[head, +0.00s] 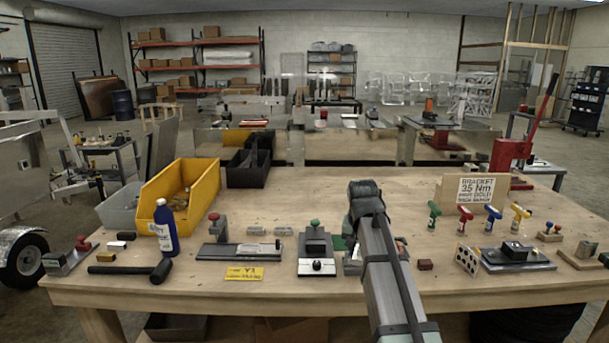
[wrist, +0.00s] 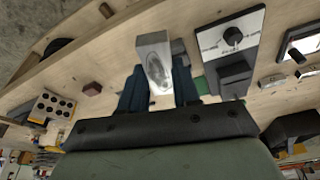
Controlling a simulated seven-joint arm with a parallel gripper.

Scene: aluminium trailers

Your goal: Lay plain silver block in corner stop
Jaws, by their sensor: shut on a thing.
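A plain silver block (wrist: 154,52) sits between the two blue fingers of my gripper (wrist: 158,85) in the wrist view, and the gripper is shut on it. The block is held over the wooden bench, and its height above the top is hard to tell. In the head view my arm reaches over the front middle of the bench and hides the fingers and the block. I cannot single out the corner stop for sure; a grey piece (head: 352,263) partly covered by my arm shows beside a green patch (head: 338,242).
A plate with a black knob (head: 317,266) stands left of my arm, and a small dark red block (head: 425,264) right of it. A dotted white board (head: 467,260), coloured drivers (head: 465,215), a blue bottle (head: 165,228) and a yellow bin (head: 180,195) also stand on the bench.

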